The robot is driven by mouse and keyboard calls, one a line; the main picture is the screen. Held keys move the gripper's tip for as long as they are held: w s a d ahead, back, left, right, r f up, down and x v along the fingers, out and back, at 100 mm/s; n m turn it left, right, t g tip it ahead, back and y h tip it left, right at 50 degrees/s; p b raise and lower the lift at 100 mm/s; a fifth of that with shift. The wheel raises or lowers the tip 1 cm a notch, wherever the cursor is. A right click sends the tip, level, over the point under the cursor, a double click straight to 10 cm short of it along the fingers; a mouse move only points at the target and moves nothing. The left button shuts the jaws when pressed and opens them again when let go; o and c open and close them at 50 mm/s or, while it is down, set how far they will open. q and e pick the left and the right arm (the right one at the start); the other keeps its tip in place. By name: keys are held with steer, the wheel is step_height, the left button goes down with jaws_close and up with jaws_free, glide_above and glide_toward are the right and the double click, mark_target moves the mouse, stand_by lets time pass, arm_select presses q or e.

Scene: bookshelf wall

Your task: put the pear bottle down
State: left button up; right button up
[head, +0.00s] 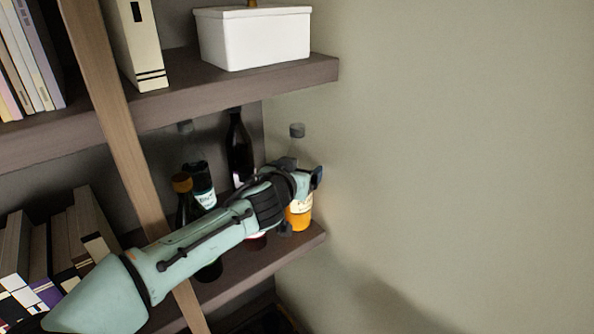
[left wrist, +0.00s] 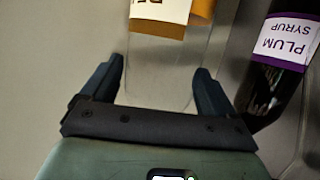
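The pear bottle (head: 299,217) is clear, with orange liquid low down, a pale label and a grey cap. It is upright at the right end of the shelf by the wall. Its base looks at shelf level, but I cannot tell whether it touches. My left gripper (head: 304,182) is around its clear upper part. In the left wrist view, the fingers (left wrist: 158,72) lie close along both sides of the glass, and the label (left wrist: 160,12) shows only its first letters. My gripper hides the bottle's middle in the head view. My right gripper is out of view.
A plum syrup bottle (left wrist: 285,50) is close beside the pear bottle. Several dark bottles, one tall (head: 238,150), stand behind my forearm. The shelf (head: 275,257) ends just right of the pear bottle. An upper shelf (head: 280,77) with a white box (head: 255,40) overhangs.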

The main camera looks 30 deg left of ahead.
arm_select(q)
steer(key=shift+r, duration=0.1)
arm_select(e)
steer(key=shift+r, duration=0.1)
arm_select(q)
steer(key=b+v, duration=0.2)
steer(key=v, duration=1)
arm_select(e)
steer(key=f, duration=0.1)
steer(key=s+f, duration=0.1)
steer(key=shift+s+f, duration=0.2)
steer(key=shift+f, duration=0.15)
